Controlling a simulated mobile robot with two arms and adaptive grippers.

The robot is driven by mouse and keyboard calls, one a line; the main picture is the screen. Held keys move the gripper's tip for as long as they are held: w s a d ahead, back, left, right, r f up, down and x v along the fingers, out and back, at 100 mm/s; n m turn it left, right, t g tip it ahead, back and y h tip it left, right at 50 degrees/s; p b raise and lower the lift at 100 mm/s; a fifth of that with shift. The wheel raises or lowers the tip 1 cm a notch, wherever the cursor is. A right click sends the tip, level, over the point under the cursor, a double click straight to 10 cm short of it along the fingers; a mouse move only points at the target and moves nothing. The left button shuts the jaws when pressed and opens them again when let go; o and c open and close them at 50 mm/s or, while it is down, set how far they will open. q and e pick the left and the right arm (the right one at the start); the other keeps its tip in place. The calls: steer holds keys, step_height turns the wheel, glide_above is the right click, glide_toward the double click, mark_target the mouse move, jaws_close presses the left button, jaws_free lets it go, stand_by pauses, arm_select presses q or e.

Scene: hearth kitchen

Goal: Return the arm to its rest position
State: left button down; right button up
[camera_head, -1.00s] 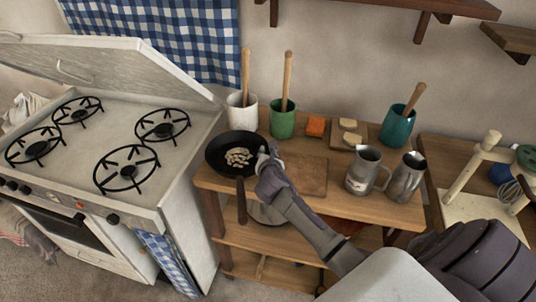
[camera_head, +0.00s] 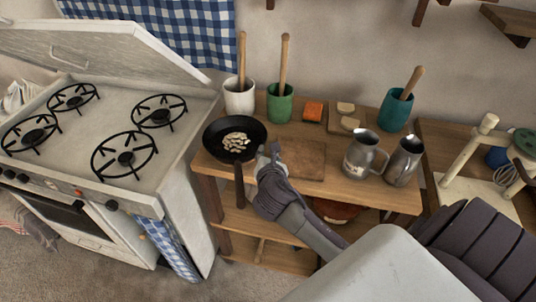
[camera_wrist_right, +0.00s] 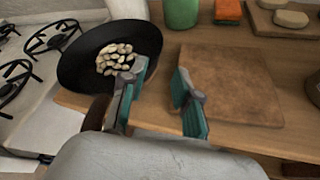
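My right arm reaches in from the lower right of the head view. Its gripper (camera_head: 268,158) is at the front edge of the wooden worktable, between the pan and the cutting board. In the right wrist view the two fingers (camera_wrist_right: 158,92) stand apart with nothing between them. The black pan (camera_head: 213,139) holds several pale pieces (camera_head: 236,141) and sits on the table left of the gripper; its handle points to the front. The brown cutting board (camera_head: 303,157) lies right of the gripper. My left gripper is not in view.
A white stove (camera_head: 92,109) with black burner grates stands left of the worktable (camera_head: 350,190). Behind the pan are a white pot (camera_head: 240,98) and a green pot (camera_head: 280,105). Two metal pitchers (camera_head: 362,158) (camera_head: 403,164) stand right of the board. A teal pot (camera_head: 396,112) is behind them.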

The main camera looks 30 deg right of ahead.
stand_by(0.4)
steer(key=s+a+f+m+g+y, duration=0.2)
steer(key=s+a+f+m+g, duration=0.15)
steer(key=s+m, duration=0.5)
steer(key=s+a+f+m+g+y, duration=0.2)
steer(key=s+a+m+y, duration=0.15)
steer(key=s+m, duration=0.45)
steer(key=s+a+f+m+g+y, duration=0.25)
steer(key=s+a+m, duration=0.3)
steer(key=s, duration=0.35)
step_height(320, 180, down, 28)
steer(key=s+g+h, duration=0.1)
steer(key=s+g, duration=0.1)
steer(key=s, duration=0.1)
steer(key=s+d+f, duration=0.1)
steer(key=s+f, duration=0.6)
steer(key=s+d+f+g, duration=0.1)
steer(key=s+d+f, duration=0.1)
steer(key=s+f, duration=0.5)
steer(key=shift+s+d+f+m, duration=0.25)
steer(key=shift+s+m, duration=0.05)
steer(key=shift+s, duration=0.5)
